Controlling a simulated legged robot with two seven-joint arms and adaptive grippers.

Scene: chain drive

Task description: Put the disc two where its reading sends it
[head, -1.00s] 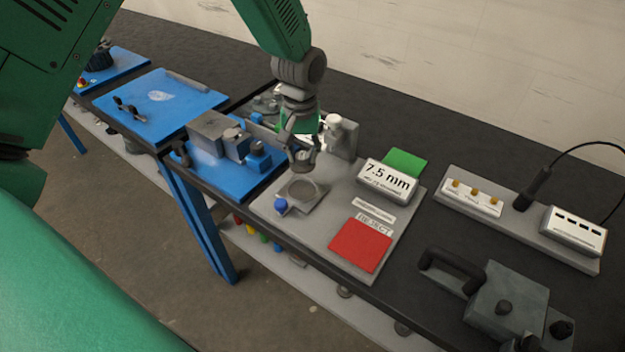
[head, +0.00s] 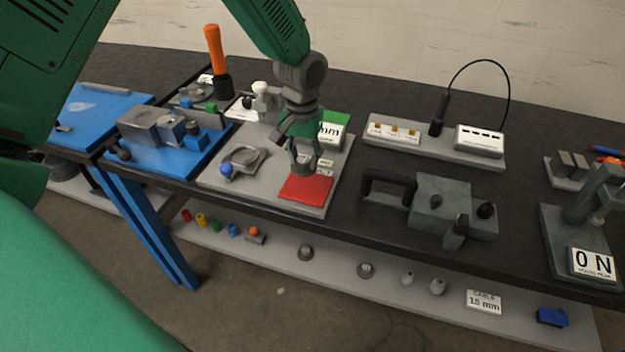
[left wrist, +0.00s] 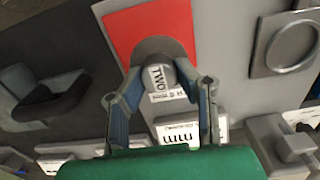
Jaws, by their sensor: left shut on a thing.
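My left gripper (head: 302,152) is shut on disc two, a grey disc with a knob marked TWO (left wrist: 158,75). In the head view the disc (head: 304,168) is at the far edge of the red reject pad (head: 308,188). In the left wrist view it overlaps part of the red pad (left wrist: 150,25); I cannot tell whether it touches. The gauge display (head: 332,131) is partly hidden by my gripper, only "mm" showing. A green pad (head: 338,117) lies behind it. My right gripper is not in view.
An empty grey ring holder (head: 244,160) with a blue ball stands left of the red pad. A grey block with a black handle (head: 440,205) stands to the right. Blue fixtures (head: 165,140) are at the left. Dark table is bare between the plate and the handled block.

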